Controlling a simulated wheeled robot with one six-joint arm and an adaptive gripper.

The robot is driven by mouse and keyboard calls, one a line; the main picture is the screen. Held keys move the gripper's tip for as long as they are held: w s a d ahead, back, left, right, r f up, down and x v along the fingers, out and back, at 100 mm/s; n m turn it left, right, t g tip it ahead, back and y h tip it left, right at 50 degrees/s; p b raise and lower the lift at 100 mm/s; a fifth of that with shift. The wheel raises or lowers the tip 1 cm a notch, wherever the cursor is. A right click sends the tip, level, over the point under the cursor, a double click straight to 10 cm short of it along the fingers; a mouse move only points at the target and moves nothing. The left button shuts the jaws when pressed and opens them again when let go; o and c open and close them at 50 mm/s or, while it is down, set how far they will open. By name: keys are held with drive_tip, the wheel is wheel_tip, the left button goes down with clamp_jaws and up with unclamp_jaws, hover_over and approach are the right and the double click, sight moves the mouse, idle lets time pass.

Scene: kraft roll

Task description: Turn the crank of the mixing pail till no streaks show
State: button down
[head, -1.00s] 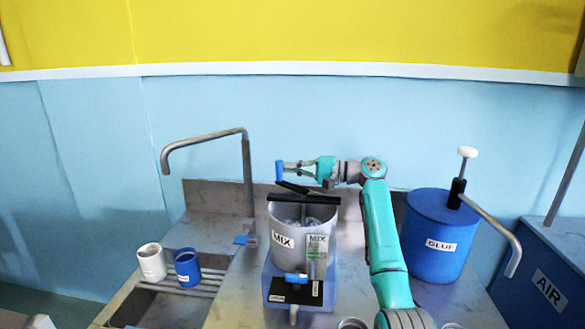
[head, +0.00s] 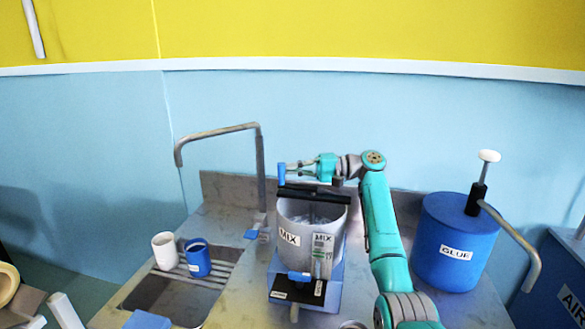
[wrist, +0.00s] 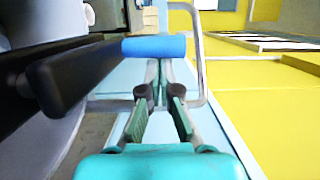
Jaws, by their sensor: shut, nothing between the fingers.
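The mixing pail (head: 296,256), grey with MIX labels, stands upright on a blue stand (head: 331,290). A black bar (head: 322,196) crosses its rim, with a black crank arm above it. The crank's blue upright handle (head: 281,174) is at the left end of that arm. The pail's pale mix (head: 312,219) shows only in part, and I cannot make out its streaks. My gripper (head: 292,167) is at the handle, reaching from the right. In the wrist view the blue handle (wrist: 155,47) lies across the tips of my shut fingers (wrist: 160,72), not between them.
A blue GLUE drum (head: 442,268) with a pump and bent spout stands right of my arm. White (head: 165,251) and blue (head: 197,260) cups sit on a rack over the sink at left. A bent faucet pipe (head: 261,185) rises behind the sink. A blue AIR box (head: 562,270) is far right.

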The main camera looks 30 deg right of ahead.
drive_tip(key=shift+s+a+n+g+y, duration=0.35)
drive_tip(key=shift+a+n+g, duration=0.3)
drive_tip(key=shift+g, duration=0.35)
drive_tip(key=shift+d, duration=0.1)
